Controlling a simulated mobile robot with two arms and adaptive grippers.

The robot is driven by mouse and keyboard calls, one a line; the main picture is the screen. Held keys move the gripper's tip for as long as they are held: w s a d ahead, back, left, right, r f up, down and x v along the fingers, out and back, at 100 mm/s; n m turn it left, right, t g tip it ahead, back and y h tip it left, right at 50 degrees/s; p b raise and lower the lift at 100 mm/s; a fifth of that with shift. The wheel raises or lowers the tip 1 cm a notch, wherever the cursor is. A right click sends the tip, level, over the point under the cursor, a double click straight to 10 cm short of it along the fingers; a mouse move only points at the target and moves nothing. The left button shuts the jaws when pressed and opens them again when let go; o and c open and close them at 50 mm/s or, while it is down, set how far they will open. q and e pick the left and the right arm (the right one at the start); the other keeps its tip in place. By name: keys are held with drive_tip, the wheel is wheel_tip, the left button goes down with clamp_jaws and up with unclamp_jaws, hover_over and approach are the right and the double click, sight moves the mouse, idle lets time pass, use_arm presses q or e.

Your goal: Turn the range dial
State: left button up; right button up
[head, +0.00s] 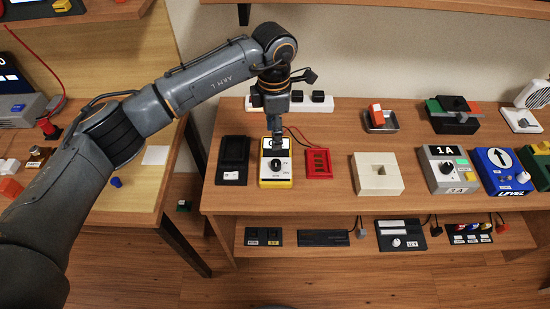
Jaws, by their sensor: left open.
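A yellow device with a white face (287,174) lies on the desk near its left end. It carries a round black dial (275,165), which appears to be the range dial. My left gripper (277,143) points down at the upper part of this device, close to the dial. It is open, and the fingers look small and partly merged with the device's top. I cannot tell whether they touch it. The gripper hides part of the device's upper face. My right gripper is not in view.
A black device (233,160) lies close on the left and a red one (318,163) on the right, with red and black leads behind. A power strip (310,103) stands at the back. A cream block (377,174) and labelled boxes sit further right. A lower shelf (280,248) holds more devices.

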sight(275, 162)
use_arm(q)
drive_tip(key=f, duration=0.3)
drive_tip(key=f+p, duration=0.1)
drive_tip(key=f, duration=0.3)
drive_tip(key=f+p, duration=0.1)
drive_tip(key=f, duration=0.3)
drive_tip(key=shift+s+d+f, duration=0.1)
drive_tip(key=shift+s+f, duration=0.1)
drive_tip(key=shift+s, duration=0.05)
drive_tip(key=shift+c, duration=0.4)
clamp_jaws()
